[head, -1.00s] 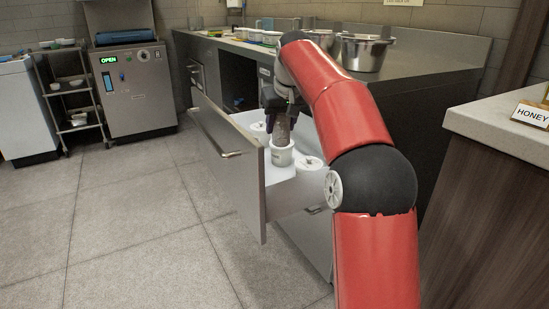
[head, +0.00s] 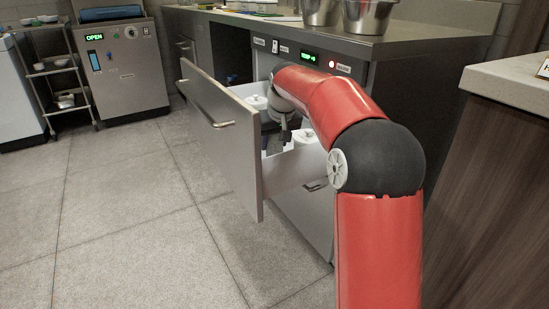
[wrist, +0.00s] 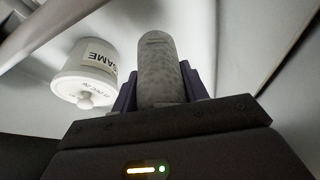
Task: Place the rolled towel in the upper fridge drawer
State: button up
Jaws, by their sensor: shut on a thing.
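The upper fridge drawer (head: 215,125) is pulled out, and its white inside shows past its steel front. My gripper (wrist: 163,90) is shut on the rolled towel (wrist: 163,60), a grey speckled roll, in the wrist view. In the head view my gripper (head: 284,134) is low inside the open drawer, pointing down, and the towel is mostly hidden behind the drawer front and my arm. I cannot tell whether the towel touches the drawer floor.
A white lidded container (wrist: 85,75), its label partly reading "SAME", stands beside the towel. In the head view white containers stand at the drawer's back (head: 256,102) and right (head: 304,138). Steel pots (head: 370,14) stand on the counter above. The floor at left is clear.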

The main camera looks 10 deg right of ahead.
aim_at(274, 153)
jog(key=shift+f+b, duration=0.5)
jog(key=shift+f, duration=1.7)
jog(key=shift+f, duration=0.1)
jog(key=o, duration=1)
jog(key=p+v, duration=0.2)
jog(key=v, duration=1)
jog(key=shift+s, duration=0.1)
